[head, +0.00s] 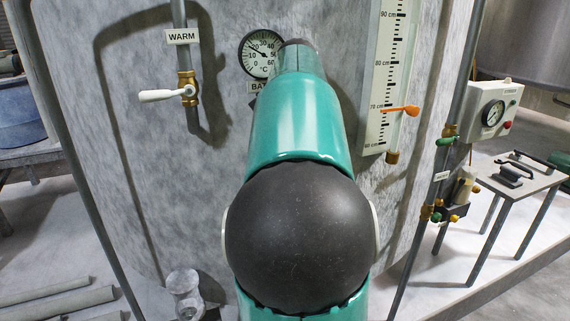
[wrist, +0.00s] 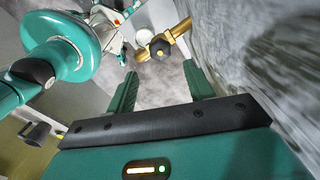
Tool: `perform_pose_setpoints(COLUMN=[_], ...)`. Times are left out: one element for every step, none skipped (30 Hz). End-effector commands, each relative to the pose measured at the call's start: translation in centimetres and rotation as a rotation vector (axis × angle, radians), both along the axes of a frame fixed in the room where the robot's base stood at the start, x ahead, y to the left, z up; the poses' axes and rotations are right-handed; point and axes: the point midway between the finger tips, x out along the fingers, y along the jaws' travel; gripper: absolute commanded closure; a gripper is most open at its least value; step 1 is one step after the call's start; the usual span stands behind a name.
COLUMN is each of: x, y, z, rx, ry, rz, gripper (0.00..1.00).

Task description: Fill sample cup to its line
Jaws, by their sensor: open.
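In the wrist view my gripper (wrist: 160,68) is open, with its two green fingers apart and nothing between them. A brass tap (wrist: 181,28) with a black knob (wrist: 160,49) lies just beyond the fingertips, close to the tank wall. A pale round shape (wrist: 146,36) shows beyond the knob; it may be the sample cup, but I cannot tell, and no fill line can be read. In the head view my arm hides the gripper and the tap.
The grey tank (head: 225,215) fills the middle of the head view. It carries a white lever valve (head: 165,95) marked WARM, a dial thermometer (head: 262,54) and a level scale (head: 385,75) with an orange pointer. Pipes with brass valves and a small table (head: 515,180) stand right.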

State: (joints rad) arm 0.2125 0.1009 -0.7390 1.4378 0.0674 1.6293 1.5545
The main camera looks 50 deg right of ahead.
Motion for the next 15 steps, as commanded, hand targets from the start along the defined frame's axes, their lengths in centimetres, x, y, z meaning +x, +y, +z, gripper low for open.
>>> perform_pose_setpoints(x=[-0.2,-0.2,-0.2,-0.3,-0.3,-0.3,-0.3,-0.3,-0.3,-0.3,-0.3,-0.3,-0.3,-0.2,-0.2], y=[-0.1,-0.2,-0.2,-0.2,-0.2,-0.2,-0.2,-0.2,-0.2,-0.2,-0.2,-0.2,-0.1,-0.1,0.0], z=[-0.1,-0.3,-0.5,-0.8,-1.1,-1.5,-1.9,-2.3,-2.8,-3.2,-3.7,-4.2,-4.6,-5.0,-5.5], rx=[0.001,0.001,0.001,0.002,0.002,0.002,0.002,0.002,0.002,0.003,0.003,0.002,0.003,0.002,0.002], ry=[0.001,0.001,0.001,0.001,0.001,0.001,0.001,0.002,0.001,0.001,0.001,0.0,0.001,0.0,0.0], rz=[-0.005,-0.005,-0.005,-0.005,-0.005,-0.005,-0.005,-0.005,-0.005,-0.005,-0.005,-0.004,-0.004,-0.003,-0.003], gripper=[0.47,0.47,0.47,0.47,0.47,0.47,0.47,0.47,0.47,0.47,0.47,0.47,0.47,0.47,0.47])
